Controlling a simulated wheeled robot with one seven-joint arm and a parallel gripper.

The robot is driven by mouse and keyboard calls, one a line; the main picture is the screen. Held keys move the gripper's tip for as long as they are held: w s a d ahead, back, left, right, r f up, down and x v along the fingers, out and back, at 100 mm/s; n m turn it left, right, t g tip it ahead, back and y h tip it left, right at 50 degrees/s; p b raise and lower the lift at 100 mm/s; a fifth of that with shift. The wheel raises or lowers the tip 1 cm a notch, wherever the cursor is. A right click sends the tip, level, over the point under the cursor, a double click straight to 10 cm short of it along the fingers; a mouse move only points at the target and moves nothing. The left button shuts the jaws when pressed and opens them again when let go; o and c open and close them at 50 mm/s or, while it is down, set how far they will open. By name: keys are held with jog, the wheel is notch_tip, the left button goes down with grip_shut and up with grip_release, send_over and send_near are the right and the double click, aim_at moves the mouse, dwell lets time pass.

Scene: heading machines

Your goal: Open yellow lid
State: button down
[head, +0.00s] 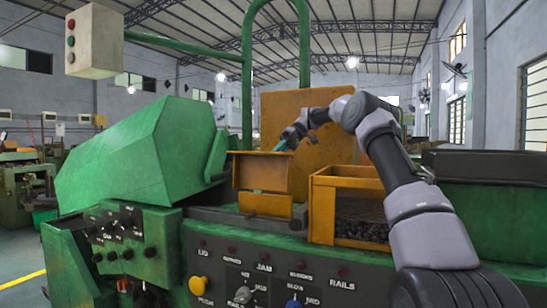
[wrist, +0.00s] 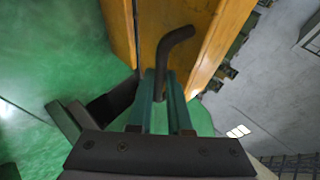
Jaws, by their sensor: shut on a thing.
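A small yellow-orange panel (head: 262,174), which looks like the lid, stands at the middle of the green machine. In the wrist view a yellow panel (wrist: 212,45) runs alongside a black bent handle (wrist: 174,48). My gripper (head: 281,146) is at the upper edge of the small panel in the head view. In the wrist view its teal fingers (wrist: 161,100) are shut on the lower end of the handle. The handle is too small to make out in the head view.
A larger yellow panel (head: 309,113) stands upright behind my gripper. A yellow-framed bin (head: 322,208) of dark small parts sits to the right, partly behind my arm. A green sloped hood (head: 138,160) is at left. A control panel (head: 270,275) with knobs lies in front.

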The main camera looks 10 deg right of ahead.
jog(key=shift+f, duration=0.3)
jog(key=c, duration=0.8)
grip_release()
jog(key=shift+c, duration=0.2)
jog(key=shift+r, duration=0.15)
jog(key=shift+a, duration=0.1)
